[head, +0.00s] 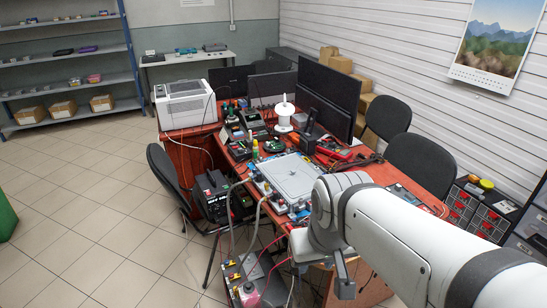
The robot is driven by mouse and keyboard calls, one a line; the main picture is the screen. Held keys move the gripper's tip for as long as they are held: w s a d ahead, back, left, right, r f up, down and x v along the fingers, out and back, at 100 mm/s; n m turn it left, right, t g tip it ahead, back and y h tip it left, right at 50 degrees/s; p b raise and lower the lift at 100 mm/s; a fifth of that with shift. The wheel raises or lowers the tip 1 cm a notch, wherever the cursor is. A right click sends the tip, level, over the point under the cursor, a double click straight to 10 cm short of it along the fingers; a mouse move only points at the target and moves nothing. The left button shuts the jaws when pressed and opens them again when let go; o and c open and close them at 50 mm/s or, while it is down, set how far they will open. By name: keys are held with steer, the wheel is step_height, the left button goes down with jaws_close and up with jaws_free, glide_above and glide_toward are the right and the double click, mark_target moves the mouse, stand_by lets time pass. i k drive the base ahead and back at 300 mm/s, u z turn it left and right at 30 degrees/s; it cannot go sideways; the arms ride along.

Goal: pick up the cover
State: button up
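A flat, light-grey rectangular panel (287,178), which looks like the cover, lies on the red workbench among hoses and small parts. Its right edge is partly hidden behind my arm. My white arm comes in from the lower right. My gripper (344,284) points down at the bottom of the view, nearer the camera than the panel and apart from it. One dark grey finger shows clearly; the other is not clearly visible. I cannot tell its opening, and I see nothing held in it.
The red workbench (421,185) is crowded with monitors (325,88), a white spool (284,112) and tools. Hoses run from the panel area down to a lower unit (245,280) with a pink-filled bottle. Black chairs (420,163) stand beside the bench.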

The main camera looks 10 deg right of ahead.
mark_target(295, 179)
steer(key=i, duration=1)
steer(key=u, duration=0.05)
